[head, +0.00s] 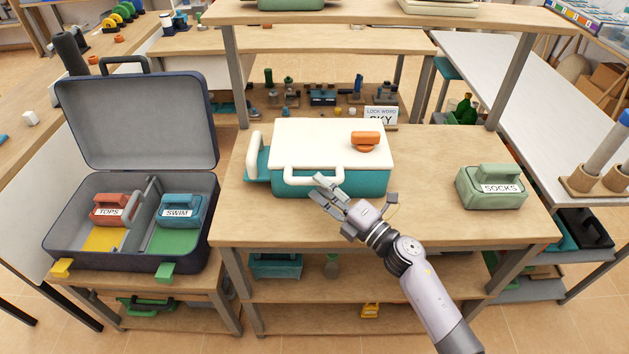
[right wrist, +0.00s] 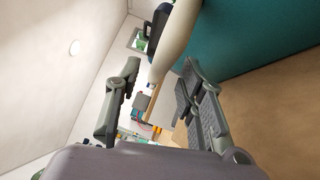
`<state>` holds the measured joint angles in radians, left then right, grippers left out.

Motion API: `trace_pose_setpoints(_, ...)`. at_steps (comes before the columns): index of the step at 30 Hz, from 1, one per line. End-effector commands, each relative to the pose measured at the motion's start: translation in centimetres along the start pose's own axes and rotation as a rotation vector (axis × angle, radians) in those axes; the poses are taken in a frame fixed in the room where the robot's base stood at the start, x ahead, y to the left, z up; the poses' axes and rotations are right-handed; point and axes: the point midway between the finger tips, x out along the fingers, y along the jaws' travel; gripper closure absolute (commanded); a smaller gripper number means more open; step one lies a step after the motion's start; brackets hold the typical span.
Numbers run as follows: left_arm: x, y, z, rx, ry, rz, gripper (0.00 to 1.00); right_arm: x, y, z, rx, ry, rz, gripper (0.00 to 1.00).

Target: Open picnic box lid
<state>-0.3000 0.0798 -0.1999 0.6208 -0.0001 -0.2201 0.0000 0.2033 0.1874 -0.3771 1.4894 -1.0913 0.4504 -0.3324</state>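The picnic box (head: 350,183) is a teal box with a white lid (head: 312,140), standing on the middle wooden table. The lid lies shut and carries an orange latch-like piece (head: 366,139). A white handle (head: 300,181) is on the box's front, and another white handle (head: 253,152) stands at its left end. My right gripper (head: 319,188) is at the right end of the front handle. In the right wrist view its fingers (right wrist: 160,75) are apart, with a white bar (right wrist: 175,45) ahead between them; contact cannot be told. My left gripper is not in view.
An open navy suitcase (head: 136,125) stands left, holding a red TOPS case (head: 110,208) and a blue SWIM case (head: 180,209). A green SOCKS case (head: 491,188) sits right of the box. A LOCK WORD card (head: 380,114) stands behind it. An overhead shelf (head: 400,19) spans the back.

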Motion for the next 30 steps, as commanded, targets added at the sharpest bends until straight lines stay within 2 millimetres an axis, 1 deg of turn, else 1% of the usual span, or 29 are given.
trace_pose_setpoints(1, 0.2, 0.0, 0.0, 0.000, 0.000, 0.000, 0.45, 0.8, -0.1, 0.0, -0.001, -0.001, 0.001, 0.64)
trace_pose_setpoints(3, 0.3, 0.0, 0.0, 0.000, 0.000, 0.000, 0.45, 1.7, -0.1, 0.1, 0.000, -0.002, 0.001, 0.64)
trace_pose_setpoints(6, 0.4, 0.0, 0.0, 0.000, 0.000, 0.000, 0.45, 2.6, 0.0, 0.0, 0.000, -0.001, 0.000, 0.64)
trace_pose_setpoints(10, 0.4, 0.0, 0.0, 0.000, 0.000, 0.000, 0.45, 3.0, -0.1, 0.0, 0.001, -0.001, -0.001, 0.64)
trace_pose_setpoints(17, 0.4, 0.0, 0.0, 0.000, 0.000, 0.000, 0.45, 3.0, 0.0, 0.0, 0.000, -0.001, -0.001, 0.64)
trace_pose_setpoints(30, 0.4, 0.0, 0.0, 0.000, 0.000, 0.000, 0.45, 3.0, 0.0, 0.0, 0.000, -0.001, -0.001, 0.92)
